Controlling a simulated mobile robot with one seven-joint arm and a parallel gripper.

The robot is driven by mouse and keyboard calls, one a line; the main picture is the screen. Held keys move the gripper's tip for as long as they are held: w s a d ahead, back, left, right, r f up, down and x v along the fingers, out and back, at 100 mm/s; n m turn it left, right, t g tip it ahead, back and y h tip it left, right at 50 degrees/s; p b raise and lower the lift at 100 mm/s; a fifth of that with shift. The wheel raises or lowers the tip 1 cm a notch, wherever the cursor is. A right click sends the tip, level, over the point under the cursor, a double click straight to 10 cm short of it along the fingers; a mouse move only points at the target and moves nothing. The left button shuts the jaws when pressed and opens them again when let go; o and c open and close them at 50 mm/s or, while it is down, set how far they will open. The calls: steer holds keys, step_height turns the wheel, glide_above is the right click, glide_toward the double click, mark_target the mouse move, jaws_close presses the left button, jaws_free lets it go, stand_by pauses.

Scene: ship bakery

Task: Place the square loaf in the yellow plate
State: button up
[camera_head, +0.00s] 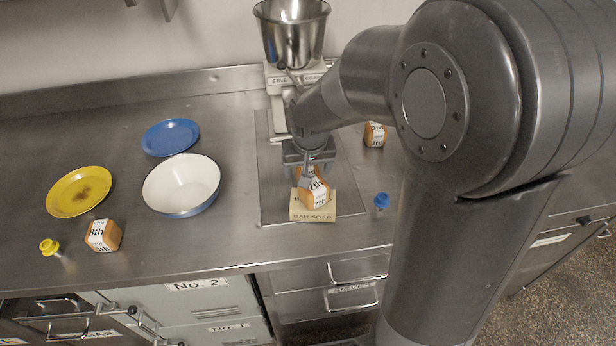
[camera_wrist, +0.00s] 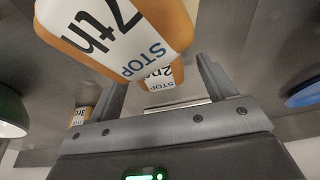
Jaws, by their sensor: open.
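The yellow plate (camera_head: 61,203) lies at the left of the steel counter, with a brown patch in its middle. An orange-brown block with a white "7th" label (camera_head: 315,192), loaf-like, stands at the bar soap sign, right below my gripper (camera_head: 306,176). In the wrist view this block (camera_wrist: 128,32) is large, near the fingertips. My gripper (camera_wrist: 160,70) is open there, its fingers apart. A smaller "2nd" labelled face (camera_wrist: 152,77) shows between the fingers; I cannot tell whether it is a separate block. The contact between fingers and block is unclear.
Similar labelled blocks stand at front left (camera_head: 103,236) and back right (camera_head: 374,135). A white bowl (camera_head: 182,184), a blue plate (camera_head: 171,137), a yellow-topped item (camera_head: 49,247) and a blue-topped item (camera_head: 381,202) are around. A scale with a steel bowl (camera_head: 291,32) stands behind.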

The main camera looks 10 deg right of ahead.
steer(key=shift+x, duration=1.55)
steer(key=shift+s+d, duration=0.1)
steer(key=c, duration=1.2)
steer(key=shift+o, duration=0.2)
steer(key=shift+r, duration=0.15)
